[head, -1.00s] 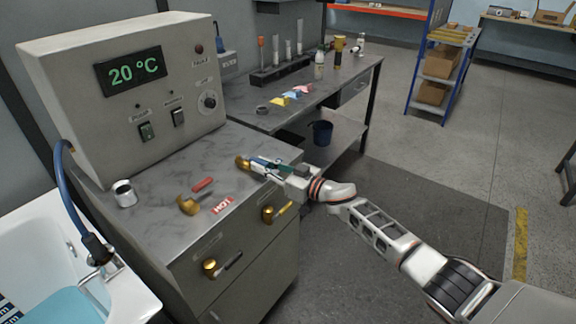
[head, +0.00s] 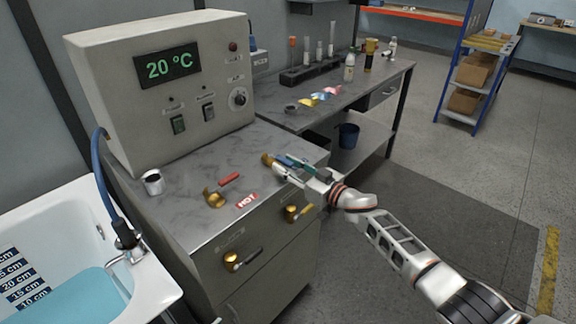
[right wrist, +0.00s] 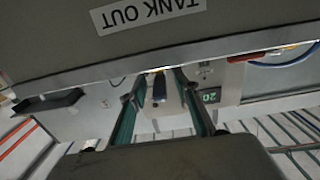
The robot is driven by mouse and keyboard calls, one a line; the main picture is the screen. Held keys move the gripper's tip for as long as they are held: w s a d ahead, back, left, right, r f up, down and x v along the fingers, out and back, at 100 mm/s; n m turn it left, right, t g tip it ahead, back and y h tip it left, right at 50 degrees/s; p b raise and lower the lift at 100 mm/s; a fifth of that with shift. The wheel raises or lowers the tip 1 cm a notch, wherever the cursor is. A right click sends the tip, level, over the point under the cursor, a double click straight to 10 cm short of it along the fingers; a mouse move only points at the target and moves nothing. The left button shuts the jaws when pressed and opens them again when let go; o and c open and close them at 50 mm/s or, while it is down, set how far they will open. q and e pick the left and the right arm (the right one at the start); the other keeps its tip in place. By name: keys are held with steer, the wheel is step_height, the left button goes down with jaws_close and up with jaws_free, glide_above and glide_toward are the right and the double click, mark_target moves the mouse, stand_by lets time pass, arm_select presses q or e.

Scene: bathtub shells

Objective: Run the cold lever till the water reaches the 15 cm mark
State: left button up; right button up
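A bathtub (head: 150,283) at the lower left holds light-blue water (head: 85,290). Its depth scale (head: 22,284) shows labels from 10 cm upward; the waterline lies near the 10 cm label, its exact height hard to read. On the counter, a brass valve (head: 267,159) stands at my right gripper (head: 285,164); its lever is mostly hidden by the fingers. In the right wrist view, a dark-blue handle (right wrist: 159,86) lies between the parted fingers of the gripper (right wrist: 158,92), with gaps on both sides. My left gripper is out of view.
A red lever (head: 229,179) with a brass valve and HOT label (head: 247,199) sits left of my gripper. Two more valves (head: 232,260) are on the cabinet front. The control box (head: 165,95) reads 20 °C. A metal cup (head: 153,182) stands on the counter.

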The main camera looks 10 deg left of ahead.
steer(key=shift+d, duration=0.1)
steer(key=shift+s+d, duration=0.3)
steer(key=shift+d, duration=0.2)
steer(key=v, duration=1)
steer(key=shift+s+d, duration=0.2)
steer(key=shift+s, duration=0.1)
